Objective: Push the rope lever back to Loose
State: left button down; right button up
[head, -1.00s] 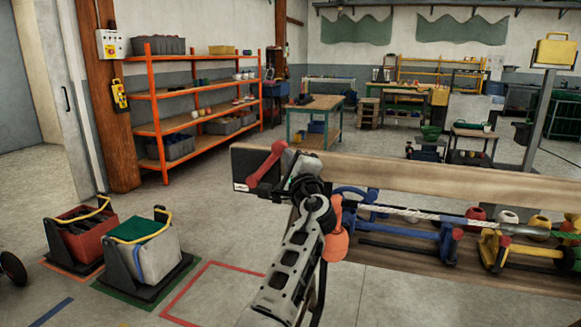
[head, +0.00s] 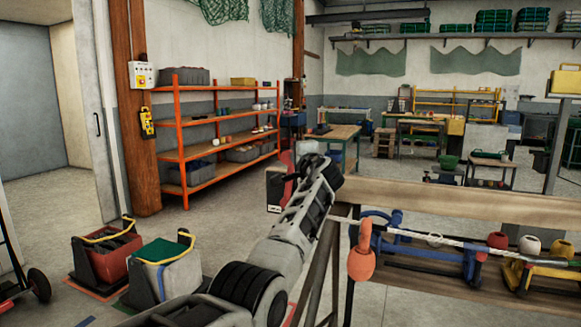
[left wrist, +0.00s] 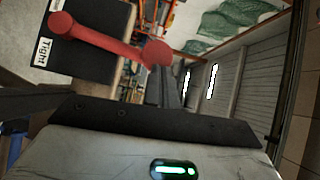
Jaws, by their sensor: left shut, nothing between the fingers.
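The red rope lever (head: 288,172) stands roughly upright on a dark box (head: 273,188) at the left end of the wooden beam. My left gripper (head: 325,168) is shut and empty, just right of the lever and partly in front of the box; I cannot tell if they touch. In the left wrist view the red lever (left wrist: 112,40) lies across the top left, with a round knob at its right end. A white label reading "Tight" (left wrist: 45,52) is below its left end. A second label at the top edge is cut off. My right gripper is out of view.
The wooden beam (head: 450,204) runs right from the box. An orange float (head: 362,258), a white rope (head: 425,237) and coloured spools are below it. Two bins (head: 163,268) stand on the floor at left. The floor beyond the box is clear.

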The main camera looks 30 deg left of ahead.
pick_arm(q)
jog(key=s+a, duration=0.2)
jog(key=a, duration=1.1)
jog(key=shift+f+b, duration=0.3)
jog(key=shift+f, duration=0.15)
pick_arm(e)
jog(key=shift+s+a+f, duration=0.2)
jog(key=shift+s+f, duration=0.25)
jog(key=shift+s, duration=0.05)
pick_arm(q)
jog(key=shift+s, duration=0.1)
